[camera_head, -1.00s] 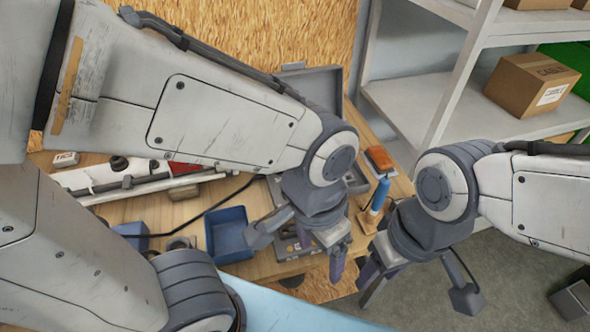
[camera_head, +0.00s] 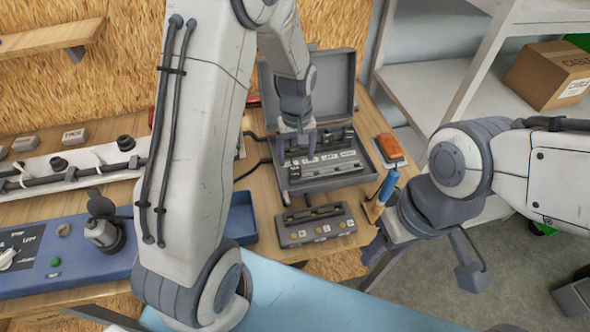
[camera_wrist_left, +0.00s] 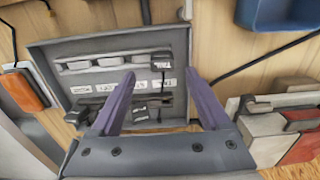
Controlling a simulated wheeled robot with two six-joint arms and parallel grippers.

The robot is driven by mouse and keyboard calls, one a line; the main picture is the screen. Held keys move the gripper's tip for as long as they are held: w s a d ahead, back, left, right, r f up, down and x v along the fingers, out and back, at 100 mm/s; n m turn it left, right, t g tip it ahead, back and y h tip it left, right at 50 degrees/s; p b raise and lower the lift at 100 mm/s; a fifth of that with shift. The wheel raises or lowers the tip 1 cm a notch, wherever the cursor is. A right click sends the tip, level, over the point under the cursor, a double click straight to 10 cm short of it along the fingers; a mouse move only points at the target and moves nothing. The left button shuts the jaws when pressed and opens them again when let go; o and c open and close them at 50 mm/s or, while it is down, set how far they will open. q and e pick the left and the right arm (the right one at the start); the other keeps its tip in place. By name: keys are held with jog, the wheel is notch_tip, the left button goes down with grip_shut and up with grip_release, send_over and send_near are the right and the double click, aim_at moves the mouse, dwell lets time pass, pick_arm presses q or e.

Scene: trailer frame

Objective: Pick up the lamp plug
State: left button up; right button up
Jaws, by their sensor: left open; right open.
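An open grey case (camera_head: 331,184) with its lid raised sits on the wooden bench. It also shows in the left wrist view (camera_wrist_left: 52,58), with rows of slots, white labels and dark plug-like pieces. One dark piece (camera_wrist_left: 147,62) has a white label; another dark piece (camera_wrist_left: 141,106) lies nearer, between my fingers in the picture. I cannot tell which piece is the lamp plug. My left gripper (camera_head: 298,156) is open and empty over the case, and its purple fingers (camera_wrist_left: 160,76) straddle part of it. My right gripper (camera_head: 374,262) is open, right of the bench edge, partly hidden.
A grey panel with knobs (camera_head: 316,232) lies in front of the case. An orange block (camera_head: 390,148) and a blue-handled tool (camera_head: 386,188) are on its right. A blue tray (camera_head: 243,214) is partly behind my left arm. White shelves (camera_head: 432,82) stand at right.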

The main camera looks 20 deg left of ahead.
aim_at(295, 167)
pick_arm(q)
jog(key=f+p, duration=0.1)
jog(key=f, duration=0.1)
jog(key=f+p, duration=0.1)
jog(key=f, duration=0.2)
jog(key=shift+s+a+f, duration=0.1)
jog(key=shift+s+f, duration=0.1)
jog(key=shift+f, duration=0.25)
jog(key=c, duration=0.9)
